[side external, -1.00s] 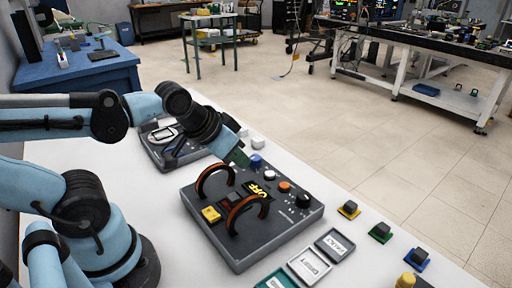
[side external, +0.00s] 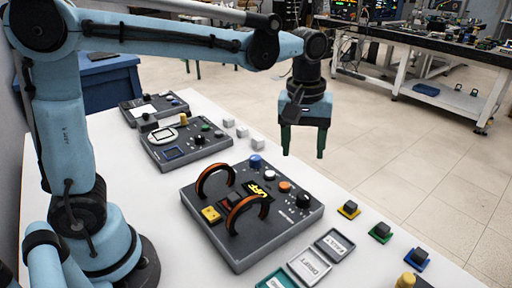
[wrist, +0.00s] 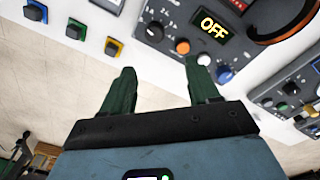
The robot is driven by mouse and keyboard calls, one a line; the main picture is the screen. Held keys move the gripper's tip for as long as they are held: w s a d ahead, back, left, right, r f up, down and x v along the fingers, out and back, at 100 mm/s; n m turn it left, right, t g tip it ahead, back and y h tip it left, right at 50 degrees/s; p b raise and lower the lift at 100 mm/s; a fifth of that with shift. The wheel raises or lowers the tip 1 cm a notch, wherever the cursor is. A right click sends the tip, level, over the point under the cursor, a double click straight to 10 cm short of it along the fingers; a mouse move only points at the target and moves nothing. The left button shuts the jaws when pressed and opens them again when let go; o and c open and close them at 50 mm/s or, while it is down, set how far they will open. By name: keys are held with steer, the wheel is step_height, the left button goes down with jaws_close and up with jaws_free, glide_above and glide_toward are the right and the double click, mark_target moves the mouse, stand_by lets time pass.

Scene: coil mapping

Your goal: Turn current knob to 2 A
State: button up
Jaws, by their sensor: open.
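The control box (side external: 235,240) is grey with two orange-and-black arched handles and a display (side external: 258,190) reading OFF, which also shows in the wrist view (wrist: 213,27). A row of blue (side external: 255,161), white (side external: 270,175), orange (side external: 284,187) and black (side external: 303,201) controls runs along one edge. The black knob (wrist: 154,33) has small printed marks around it; its pointer setting is too small to read. My gripper (side external: 303,153) is open and empty, pointing down, above and beyond the box's knob edge. In the wrist view its green fingers (wrist: 159,68) straddle nothing.
Yellow (side external: 349,209), green (side external: 380,232) and blue (side external: 416,259) small switches line the table's right side. Labelled trays (side external: 310,264) lie in front of the box. Another device (side external: 187,143) and several white cubes (side external: 242,131) stand behind it. The space around my gripper is clear.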

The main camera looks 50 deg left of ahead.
mark_target(304, 194)
steer(key=shift+n+g, duration=0.4)
steer(key=shift+n, duration=0.1)
steer(key=f, duration=0.8)
steer(key=w+d+f, duration=0.1)
steer(key=f, duration=0.3)
steer(key=shift+d+f, duration=0.1)
steer(key=shift+f, duration=0.25)
steer(key=c, duration=1)
